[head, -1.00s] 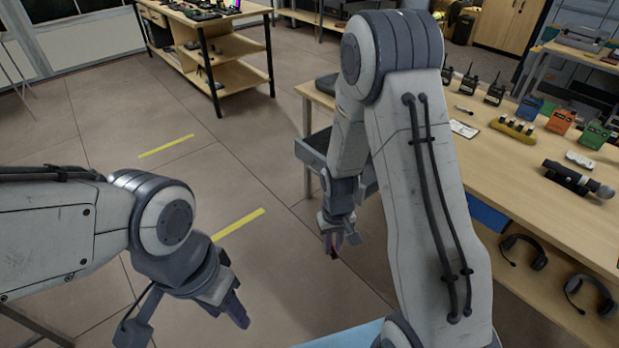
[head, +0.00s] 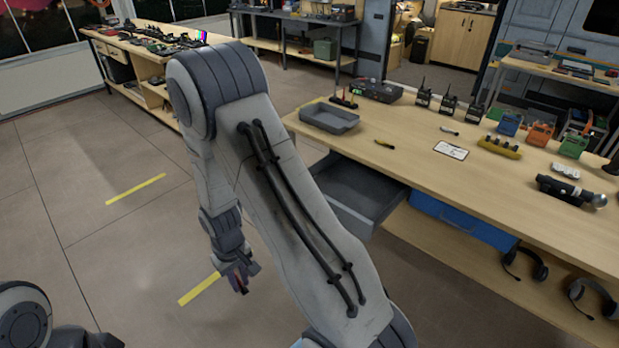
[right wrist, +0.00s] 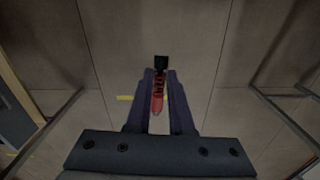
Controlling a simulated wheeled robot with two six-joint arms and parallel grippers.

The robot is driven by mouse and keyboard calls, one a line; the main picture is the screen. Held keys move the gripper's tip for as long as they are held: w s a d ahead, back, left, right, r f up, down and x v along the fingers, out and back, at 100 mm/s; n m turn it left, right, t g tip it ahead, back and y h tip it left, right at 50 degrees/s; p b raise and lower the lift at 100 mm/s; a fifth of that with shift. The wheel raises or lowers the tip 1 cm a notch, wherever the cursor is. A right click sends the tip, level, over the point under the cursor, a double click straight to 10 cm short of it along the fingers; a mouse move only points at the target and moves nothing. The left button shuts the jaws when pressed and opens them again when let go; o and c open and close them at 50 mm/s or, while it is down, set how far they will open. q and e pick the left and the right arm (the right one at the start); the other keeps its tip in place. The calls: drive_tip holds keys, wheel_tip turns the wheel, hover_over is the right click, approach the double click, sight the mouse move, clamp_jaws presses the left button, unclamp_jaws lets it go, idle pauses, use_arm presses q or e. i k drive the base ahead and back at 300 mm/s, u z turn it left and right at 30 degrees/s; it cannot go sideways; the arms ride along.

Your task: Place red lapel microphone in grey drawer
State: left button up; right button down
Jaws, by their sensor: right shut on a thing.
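The red lapel microphone (right wrist: 158,95) is between the fingers of my right gripper (right wrist: 160,85), with its black end pointing away, in the right wrist view. In the head view my right gripper (head: 240,280) hangs low over the floor, left of the bench; the microphone is hardly visible there. The grey drawer (head: 362,186) stands pulled out from the bench's left part, open at the top. What I see of its inside looks empty; my right arm hides part of it. My left arm shows at the lower left, with its gripper out of view.
The wooden bench (head: 420,150) carries a grey tray (head: 329,118), radios, a white card (head: 451,150), coloured boxes and a black microphone (head: 566,190). A shut blue drawer (head: 462,220) sits right of the grey one. The floor at left is clear.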

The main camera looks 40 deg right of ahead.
sight(339, 180)
drive_tip(key=z, duration=0.05)
drive_tip(key=i, duration=1.1)
drive_tip(key=z, duration=1)
drive_tip(key=i, duration=0.8)
drive_tip(key=z, duration=0.6)
